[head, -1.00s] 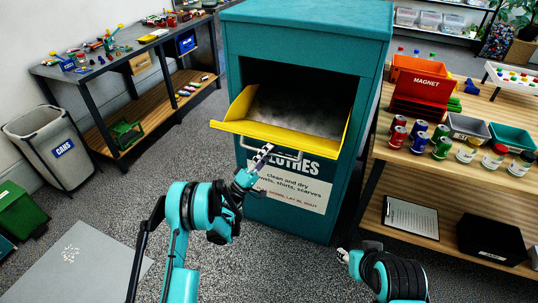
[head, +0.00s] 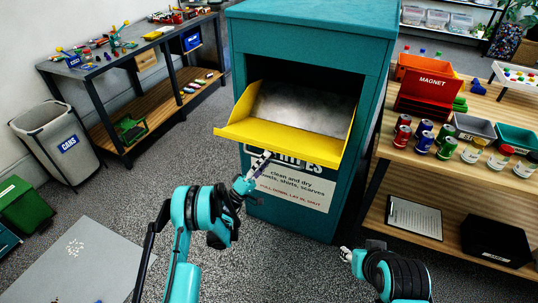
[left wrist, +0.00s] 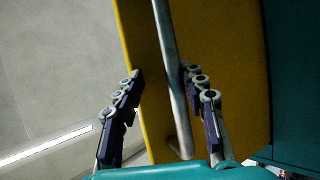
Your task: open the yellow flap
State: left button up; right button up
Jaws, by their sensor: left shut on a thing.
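The yellow flap (head: 285,139) of the teal clothes bin (head: 315,38) is pulled down and stands out from its opening, with grey inside showing behind it. In the left wrist view the flap (left wrist: 225,60) fills the middle, with a grey metal bar handle (left wrist: 164,35) along it. My left gripper (head: 264,157) is at the flap's front lower edge. Its two fingers (left wrist: 161,76) lie on either side of the handle, shut on it; the exact contact is hard to see. My right gripper (head: 345,254) is low, in front of the bin's right side, away from the flap; its jaws are too small to judge.
A grey cans bin (head: 62,145) and a workbench (head: 120,62) stand left. The floor before the bin is clear.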

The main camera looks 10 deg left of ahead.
pick_arm(q)
jog(key=f, duration=0.1)
jog(key=a+f, duration=0.2)
jog(key=shift+s, duration=0.3)
jog(key=shift+c, duration=0.3)
